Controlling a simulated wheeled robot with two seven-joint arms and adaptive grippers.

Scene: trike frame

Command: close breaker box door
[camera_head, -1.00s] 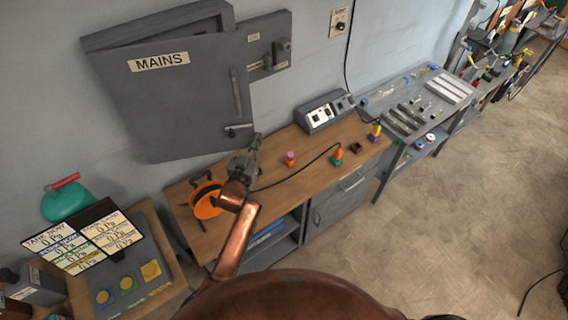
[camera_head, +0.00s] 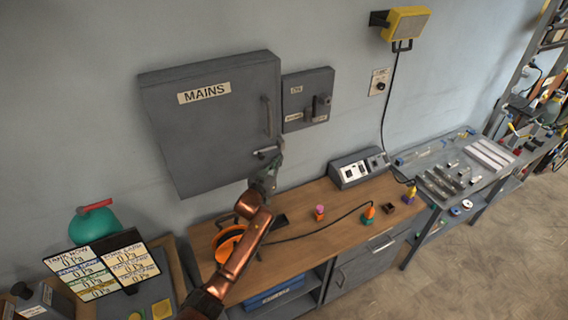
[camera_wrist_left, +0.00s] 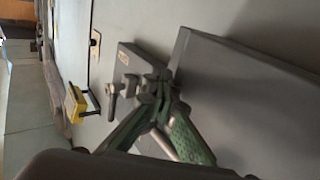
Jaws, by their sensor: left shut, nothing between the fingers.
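The grey breaker box door (camera_head: 212,125), labelled MAINS, lies flat against its box on the wall in the head view. It has a vertical handle (camera_head: 266,116) and a lower latch lever (camera_head: 267,151) near its right edge. My left gripper (camera_head: 278,150) is at the door's lower right edge, close to the lever; whether it touches cannot be told. In the left wrist view its green fingers (camera_wrist_left: 160,92) are together and empty, with the door (camera_wrist_left: 250,100) just to their right. My right gripper is not in view.
A smaller grey switch box (camera_head: 308,98) is on the wall just right of the door. Below is a wooden bench (camera_head: 330,215) with an orange reel (camera_head: 229,244), a grey device (camera_head: 359,168) and small coloured parts. A yellow lamp (camera_head: 406,23) hangs upper right.

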